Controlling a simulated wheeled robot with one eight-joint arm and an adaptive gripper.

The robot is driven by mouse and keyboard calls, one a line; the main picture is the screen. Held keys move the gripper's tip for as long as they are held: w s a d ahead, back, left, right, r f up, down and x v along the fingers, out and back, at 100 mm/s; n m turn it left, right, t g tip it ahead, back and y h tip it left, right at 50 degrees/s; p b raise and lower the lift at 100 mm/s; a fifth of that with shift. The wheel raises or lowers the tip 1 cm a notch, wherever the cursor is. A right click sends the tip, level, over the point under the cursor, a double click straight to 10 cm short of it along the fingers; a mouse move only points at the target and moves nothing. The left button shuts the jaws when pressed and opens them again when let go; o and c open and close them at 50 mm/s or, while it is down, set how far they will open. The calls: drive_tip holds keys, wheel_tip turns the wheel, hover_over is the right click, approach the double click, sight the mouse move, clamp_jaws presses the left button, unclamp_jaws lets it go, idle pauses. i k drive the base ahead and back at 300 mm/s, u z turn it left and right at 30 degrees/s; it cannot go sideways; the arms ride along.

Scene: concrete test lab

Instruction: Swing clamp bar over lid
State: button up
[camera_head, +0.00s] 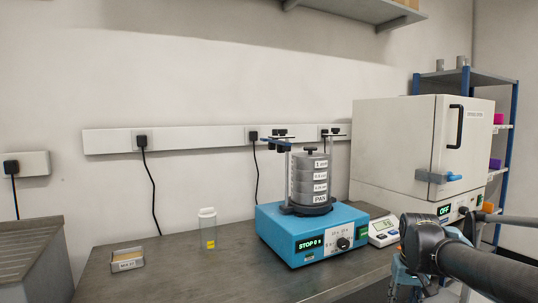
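The blue sieve shaker (293,247) stands on the bench and its display reads STOP 0. A stack of grey sieves (308,182) with a PAN label at the bottom stands upright on it. The lid (310,154) with a dark knob tops the stack. A dark clamp bar (274,142) appears at the top of the left post, to the left of the lid and apart from it. A second thin post rises right of the stack. My arm's dark links enter at the lower right; my gripper cannot be made out.
A shelf (365,12) hangs above. The bench between tray and shaker is mostly free.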

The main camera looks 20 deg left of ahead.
sight(272, 142)
drive_tip(key=u, duration=0.5)
drive_tip(key=k, duration=0.5)
drive_tip(key=u, duration=0.4)
drive_tip(key=i, duration=0.5)
drive_tip(key=z, duration=0.05)
drive_tip(key=k, duration=0.5)
drive_tip(key=u, duration=0.15)
drive_tip(key=i, duration=0.4)
